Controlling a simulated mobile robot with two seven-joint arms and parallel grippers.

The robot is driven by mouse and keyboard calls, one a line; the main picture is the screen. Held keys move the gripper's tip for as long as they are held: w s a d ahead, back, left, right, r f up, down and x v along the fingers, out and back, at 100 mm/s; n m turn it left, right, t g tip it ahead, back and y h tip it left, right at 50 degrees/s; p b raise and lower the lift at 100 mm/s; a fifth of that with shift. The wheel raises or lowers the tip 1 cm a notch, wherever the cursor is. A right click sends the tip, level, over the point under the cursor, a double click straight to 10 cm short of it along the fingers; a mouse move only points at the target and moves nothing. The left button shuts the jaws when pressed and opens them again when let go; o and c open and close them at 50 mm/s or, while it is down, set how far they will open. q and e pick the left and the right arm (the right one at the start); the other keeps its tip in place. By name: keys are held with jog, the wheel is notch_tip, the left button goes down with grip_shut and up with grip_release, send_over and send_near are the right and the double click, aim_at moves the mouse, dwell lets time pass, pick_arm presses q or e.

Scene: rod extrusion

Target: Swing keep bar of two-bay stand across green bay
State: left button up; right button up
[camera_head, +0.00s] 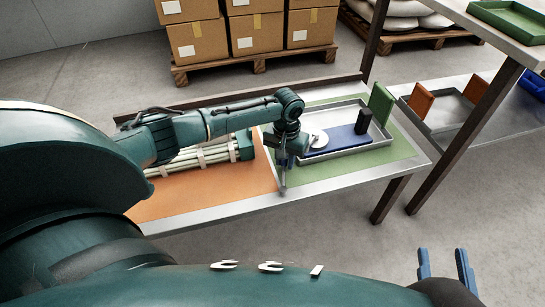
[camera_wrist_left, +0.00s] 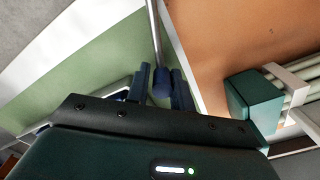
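The two-bay stand's table (camera_head: 225,212) has an orange bay (camera_head: 205,195) on the left and a green bay (camera_head: 375,165) on the right. The keep bar (camera_head: 283,180) is a thin grey rod near the line between the bays. In the left wrist view the rod (camera_wrist_left: 153,25) ends in a dark blue knob (camera_wrist_left: 162,84). My left gripper (camera_head: 290,155) is over that line. Its blue fingers (camera_wrist_left: 161,82) lie on both sides of the knob and the knob fills the gap. My right gripper (camera_head: 444,264) is open and empty at the lower right, away from the table.
Pale rods (camera_head: 200,157) with green end blocks lie in the orange bay. A grey tray (camera_head: 345,148) with a blue plate, a white disc and a black block sits on the green bay. A green panel (camera_head: 381,104) stands at its far corner. Another table stands to the right.

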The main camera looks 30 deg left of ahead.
pick_arm(q)
jog(key=shift+d, duration=0.1)
dwell(0.3)
jog(key=shift+w+d+p, duration=0.3)
jog(key=shift+w+d, duration=0.05)
jog(key=shift+d, duration=0.55)
jog(key=shift+w+d+p, duration=0.15)
jog(key=shift+d+p, duration=0.25)
jog(key=shift+d, duration=0.4)
jog(key=shift+d+p, duration=0.45)
jog(key=shift+d, duration=0.3)
jog(key=shift+d, duration=0.15)
